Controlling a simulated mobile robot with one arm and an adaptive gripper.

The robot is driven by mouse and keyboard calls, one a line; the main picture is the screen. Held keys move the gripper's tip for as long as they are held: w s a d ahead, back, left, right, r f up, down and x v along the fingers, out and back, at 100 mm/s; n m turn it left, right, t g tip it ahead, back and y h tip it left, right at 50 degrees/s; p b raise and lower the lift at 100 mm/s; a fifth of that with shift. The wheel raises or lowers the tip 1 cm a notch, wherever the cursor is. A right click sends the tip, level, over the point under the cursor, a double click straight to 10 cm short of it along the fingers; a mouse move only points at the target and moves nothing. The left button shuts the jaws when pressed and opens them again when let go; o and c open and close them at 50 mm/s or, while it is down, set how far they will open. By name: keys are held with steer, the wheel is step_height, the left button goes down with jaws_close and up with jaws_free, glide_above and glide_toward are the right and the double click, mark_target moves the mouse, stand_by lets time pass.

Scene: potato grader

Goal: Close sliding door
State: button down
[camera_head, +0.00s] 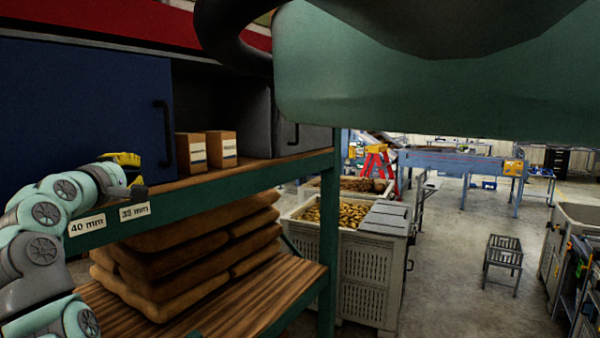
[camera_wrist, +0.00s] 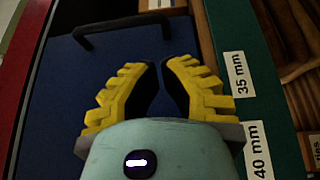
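The blue sliding door (camera_head: 85,105) covers the left part of the cabinet and has a black bar handle (camera_head: 163,133). An uncovered dark opening lies to its right. My gripper (camera_head: 122,160) is low in front of the blue door, left of the handle. In the wrist view my gripper (camera_wrist: 160,68) has yellow, black-padded fingers angled inward, with a narrow gap between the tips and nothing in it. The handle also shows there (camera_wrist: 120,27), beyond the fingertips and apart from them. The blue door (camera_wrist: 75,75) fills the background.
Two small cardboard boxes (camera_head: 205,150) stand in the opening. A grey panel with a handle (camera_head: 300,136) is at the right. The green shelf edge (camera_head: 230,183) runs below, with sacks (camera_head: 190,250) underneath. A potato crate (camera_head: 345,255) stands beyond; open floor lies to the right.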

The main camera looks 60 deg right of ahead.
mark_target(155, 163)
steer(key=shift+p+x, duration=2.6)
steer(key=shift+x, duration=1.4)
steer(key=shift+d, duration=0.2)
steer(key=shift+w, duration=0.1)
